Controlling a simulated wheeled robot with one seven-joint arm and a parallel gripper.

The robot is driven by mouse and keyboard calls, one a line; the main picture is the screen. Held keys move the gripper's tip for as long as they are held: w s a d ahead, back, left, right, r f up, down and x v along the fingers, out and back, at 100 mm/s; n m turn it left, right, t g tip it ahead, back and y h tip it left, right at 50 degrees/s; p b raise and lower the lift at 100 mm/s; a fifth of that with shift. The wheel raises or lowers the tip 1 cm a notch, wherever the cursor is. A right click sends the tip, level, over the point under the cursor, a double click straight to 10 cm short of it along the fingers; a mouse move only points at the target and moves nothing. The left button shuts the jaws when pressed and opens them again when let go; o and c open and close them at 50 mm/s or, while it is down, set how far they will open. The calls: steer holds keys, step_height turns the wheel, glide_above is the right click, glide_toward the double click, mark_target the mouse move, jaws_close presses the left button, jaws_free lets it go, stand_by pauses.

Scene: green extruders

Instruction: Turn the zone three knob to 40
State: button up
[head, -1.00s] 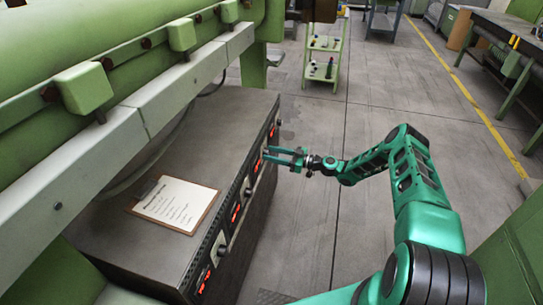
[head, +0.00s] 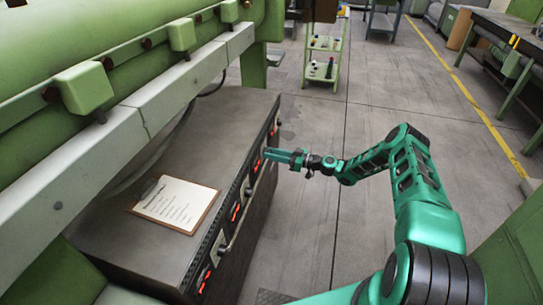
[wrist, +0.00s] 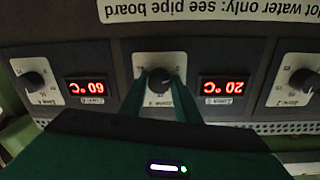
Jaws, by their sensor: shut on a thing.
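The zone three knob (wrist: 158,72) is a dark round knob on a grey panel, in the middle of the wrist view, which is upside down. My gripper (wrist: 158,80) has its two green fingers closed on either side of it; they hide part of the knob. The zone three display (wrist: 222,87) beside it shows red digits that appear to read 20 °C. In the head view my gripper (head: 268,154) meets the front panel of the grey cabinet (head: 190,140); the knob is hidden there.
The zone four knob (wrist: 35,82), with its display (wrist: 85,88) seeming to read 60 °C, and another knob (wrist: 303,82) flank it. A clipboard (head: 174,203) lies on the cabinet top. A green trolley (head: 324,55) stands behind.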

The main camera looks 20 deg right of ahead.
steer(key=m, duration=0.6)
steer(key=shift+w+d+r, duration=0.1)
steer(key=shift+w+d, duration=0.05)
steer(key=shift+w, duration=0.05)
steer(key=m, duration=0.4)
steer(key=shift+d+g, duration=0.1)
steer(key=shift+g, duration=0.2)
steer(key=shift+m, duration=0.3)
steer(key=o, duration=1)
steer(key=shift+o, duration=0.2)
steer(key=v, duration=1)
steer(key=shift+s+d, duration=0.2)
steer(key=shift+d, duration=0.05)
